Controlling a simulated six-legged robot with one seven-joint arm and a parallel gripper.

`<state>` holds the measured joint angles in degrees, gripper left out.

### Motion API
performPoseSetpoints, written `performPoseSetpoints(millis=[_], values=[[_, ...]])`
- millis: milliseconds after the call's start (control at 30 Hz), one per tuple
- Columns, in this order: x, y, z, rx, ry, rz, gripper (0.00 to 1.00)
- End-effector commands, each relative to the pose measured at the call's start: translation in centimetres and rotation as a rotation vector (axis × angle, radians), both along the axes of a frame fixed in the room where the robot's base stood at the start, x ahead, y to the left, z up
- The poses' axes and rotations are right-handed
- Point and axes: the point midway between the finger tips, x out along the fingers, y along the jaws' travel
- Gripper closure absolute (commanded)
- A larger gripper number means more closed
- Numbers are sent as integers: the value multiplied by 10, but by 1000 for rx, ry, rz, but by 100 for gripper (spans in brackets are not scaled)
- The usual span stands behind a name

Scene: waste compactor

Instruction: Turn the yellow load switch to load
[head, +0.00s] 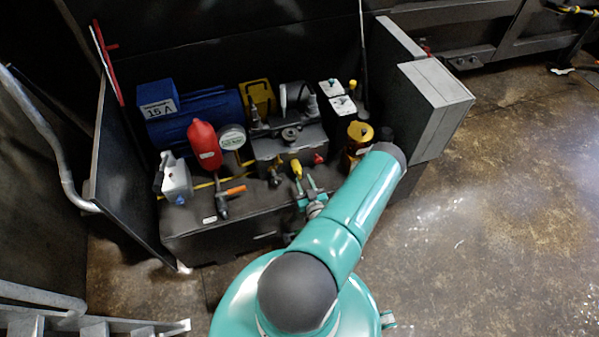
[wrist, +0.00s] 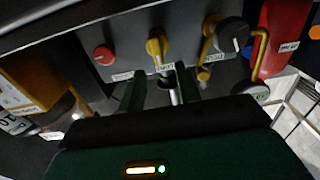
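The yellow load switch (wrist: 156,48) is on the front of a grey control box, in the upper middle of the wrist view. A small white label (wrist: 165,68) sits beside it, too blurred to read surely. The switch also shows in the head view (head: 296,168), just beyond my fingertips. My gripper (wrist: 160,84) is open and empty, with a finger on either side of the switch's line and the tips short of it. In the head view my gripper (head: 307,186) reaches to the box front. Whether a fingertip touches the switch, I cannot tell.
A red knob (wrist: 104,55) and a black knob (wrist: 232,35) flank the switch. A red bottle (head: 205,145), a gauge (head: 232,137), a yellow-topped canister (head: 360,132) and a blue motor (head: 190,115) crowd the bench. Floor is clear at right.

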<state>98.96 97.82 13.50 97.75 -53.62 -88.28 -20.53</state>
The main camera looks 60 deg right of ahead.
Motion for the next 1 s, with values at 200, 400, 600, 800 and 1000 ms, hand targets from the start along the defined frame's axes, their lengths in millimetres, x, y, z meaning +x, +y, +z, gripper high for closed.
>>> performPoseSetpoints(millis=[200, 400, 600, 800, 1000], values=[[28, -28, 0, 0, 0, 0, 66], [38, -38, 0, 1, 0, 0, 66], [39, -39, 0, 1, 0, 0, 66], [39, -39, 0, 1, 0, 0, 96], [39, -39, 0, 5, -4, 1, 96]])
